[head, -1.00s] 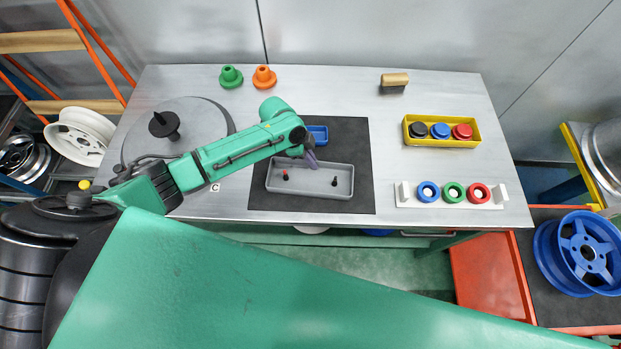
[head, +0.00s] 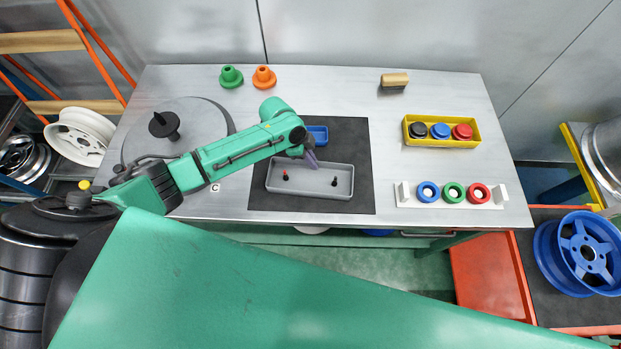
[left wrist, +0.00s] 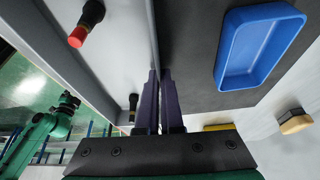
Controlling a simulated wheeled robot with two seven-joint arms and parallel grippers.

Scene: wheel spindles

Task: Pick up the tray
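The grey tray (head: 340,194) is a long, shallow box lying on the dark mat, with a red-tipped peg (head: 286,175) and a black peg (head: 334,182) inside. My left gripper (head: 313,160) is at the middle of the tray's far long wall, pointing down. In the left wrist view, the purple fingers of this gripper (left wrist: 160,88) stand close together, one on each side of the tray wall (left wrist: 154,30), and look shut on it. The fingertips are partly hidden by the wall. My right gripper is not seen.
A small blue tray (head: 318,134) lies just behind the grey tray, close to the left gripper. A yellow bin (head: 465,142) with coloured parts and a white rack (head: 452,203) with rings stand to the right. The table between mat and rack is clear.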

